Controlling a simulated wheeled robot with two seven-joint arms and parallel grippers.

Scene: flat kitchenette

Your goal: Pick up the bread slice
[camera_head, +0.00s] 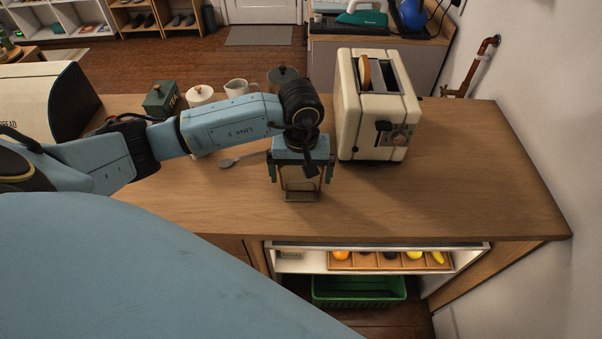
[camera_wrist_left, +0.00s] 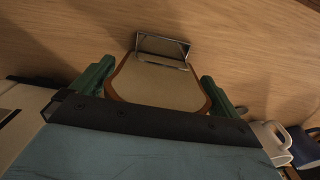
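My left gripper (camera_head: 301,180) points down over the front of the counter, left of the toaster. A bread slice (camera_wrist_left: 160,88), pale with a brown crust, is between its green fingers in the left wrist view. The fingers lie close along the slice's two side edges; whether they press on it I cannot tell. The slice's far end meets a small metal holder (camera_wrist_left: 162,47), which also shows below the gripper in the head view (camera_head: 302,197). Another brown-edged slice (camera_head: 366,72) stands in a slot of the cream toaster (camera_head: 348,110). My right gripper is not in view.
A spoon (camera_head: 230,162), white lidded pot (camera_head: 200,96), mug (camera_head: 236,87) and green tea tin (camera_head: 160,99) are behind or beside my left arm. A bread box (camera_head: 40,98) stands at the left. The counter (camera_head: 460,180) right of the toaster is clear.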

